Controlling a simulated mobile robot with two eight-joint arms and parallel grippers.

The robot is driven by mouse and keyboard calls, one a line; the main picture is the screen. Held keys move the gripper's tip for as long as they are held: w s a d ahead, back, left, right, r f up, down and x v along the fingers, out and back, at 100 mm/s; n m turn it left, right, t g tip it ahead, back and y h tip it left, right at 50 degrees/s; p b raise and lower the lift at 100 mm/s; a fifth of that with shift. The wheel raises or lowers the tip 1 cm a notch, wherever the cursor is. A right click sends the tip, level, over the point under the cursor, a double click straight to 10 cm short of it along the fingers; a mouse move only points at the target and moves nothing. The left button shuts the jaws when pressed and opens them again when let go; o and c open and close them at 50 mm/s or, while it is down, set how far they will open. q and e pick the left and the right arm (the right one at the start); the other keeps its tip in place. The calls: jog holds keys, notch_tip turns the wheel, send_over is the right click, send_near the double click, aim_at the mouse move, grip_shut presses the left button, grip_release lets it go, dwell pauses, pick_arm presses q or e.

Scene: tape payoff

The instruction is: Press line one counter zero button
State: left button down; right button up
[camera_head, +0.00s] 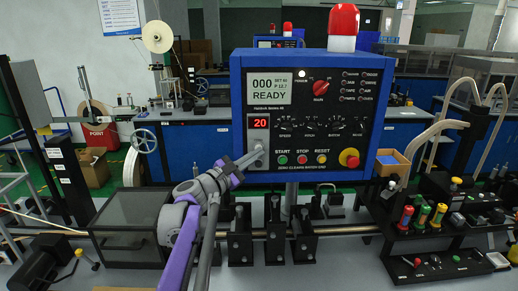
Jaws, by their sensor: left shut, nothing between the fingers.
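The blue-framed control panel (316,152) stands in the middle of the view. Its light screen (271,90) reads 000 and READY. A red counter display (260,122) below the screen shows 20. My left gripper (259,150) is shut and empty, its tip right at the panel face just below the counter display. It hides whatever lies directly behind it; no counter zero button can be made out there. I cannot tell whether the tip touches the panel. My right gripper is not in view.
A red emergency button (349,158) and a red knob (321,88) are on the panel. A red beacon (343,22) tops it. Black clamp blocks (303,240) on a rod stand below. A dark glass-walled box (128,225) stands left; colored handles (422,216) stand right.

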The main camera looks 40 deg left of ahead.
pick_arm(q)
jog(key=shift+s+d, duration=0.1)
jog(key=shift+s, duration=0.05)
jog(key=s+d, duration=0.2)
jog(key=s+d+p, duration=0.1)
jog(key=s, duration=0.1)
jog(key=shift+s+d, duration=0.25)
jog(key=shift+d, duration=0.15)
dwell(0.9)
jog(key=s+d+f+m+g+h, duration=0.2)
jog(key=s+d+f+m+g, duration=0.15)
jog(key=d+f+m, duration=0.55)
jog(key=s+d+f+m+g+h, duration=0.25)
jog(key=d+f+m+g, duration=0.35)
jog(key=d, duration=0.6)
jog(key=s+d+f+m+g+y, duration=0.2)
jog(key=s+f+m+g+y, duration=0.2)
jog(key=s+f+m, duration=0.8)
jog(key=s+f+y, duration=0.2)
jog(key=s+f, duration=0.1)
jog(key=shift+f+m, duration=0.25)
jog(key=shift+m, duration=0.05)
